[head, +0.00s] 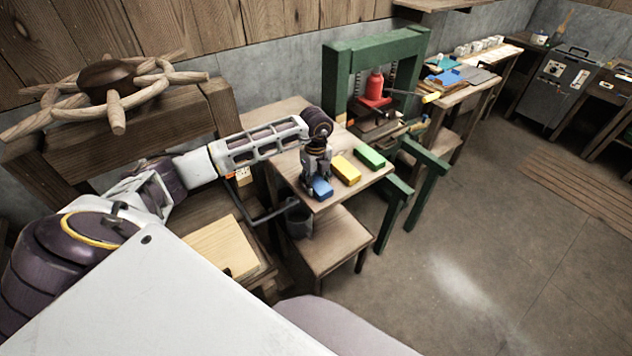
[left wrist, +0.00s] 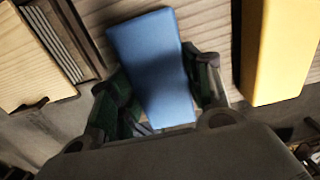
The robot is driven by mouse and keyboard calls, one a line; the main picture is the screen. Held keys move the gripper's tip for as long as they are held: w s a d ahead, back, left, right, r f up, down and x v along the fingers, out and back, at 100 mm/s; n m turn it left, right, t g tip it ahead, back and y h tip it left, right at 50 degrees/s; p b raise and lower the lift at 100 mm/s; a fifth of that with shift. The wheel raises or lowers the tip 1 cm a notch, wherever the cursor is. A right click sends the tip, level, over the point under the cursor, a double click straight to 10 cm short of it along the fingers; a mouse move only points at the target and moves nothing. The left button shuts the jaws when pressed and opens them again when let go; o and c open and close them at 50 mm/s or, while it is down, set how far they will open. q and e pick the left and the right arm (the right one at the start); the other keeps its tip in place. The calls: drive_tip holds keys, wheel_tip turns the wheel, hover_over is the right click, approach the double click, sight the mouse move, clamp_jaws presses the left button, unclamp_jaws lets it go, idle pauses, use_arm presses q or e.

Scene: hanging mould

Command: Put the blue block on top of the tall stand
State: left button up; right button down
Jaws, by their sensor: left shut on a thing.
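The blue block (head: 321,188) is at the front edge of a wooden table (head: 330,140). My left gripper (head: 314,181) points down over it and is shut on it. In the left wrist view the blue block (left wrist: 150,60) lies between the two dark fingers of my left gripper (left wrist: 165,88), its far part sticking out beyond them. I cannot tell whether it touches the tabletop. No support is clearly identifiable as the tall stand; a lower wooden stool (head: 330,238) stands in front of the table. My right gripper is not in view.
A yellow block (head: 346,170) and a green block (head: 370,156) lie right of the blue one. A green press frame (head: 338,85) with a red jack (head: 375,87) stands behind. A dark bucket (head: 299,221) hangs below the table edge. A pale board (head: 222,247) lies lower left.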

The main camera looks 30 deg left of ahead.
sight(316, 180)
use_arm(q)
drive_tip(key=shift+f, duration=0.15)
drive_tip(key=o, duration=1.1)
drive_tip(key=shift+c, duration=0.2)
drive_tip(key=shift+r, duration=0.25)
wheel_tip(316, 180, up, 10)
drive_tip(key=shift+f+b, duration=0.1)
drive_tip(key=shift+b, duration=0.5)
drive_tip(key=shift+r, duration=1.05)
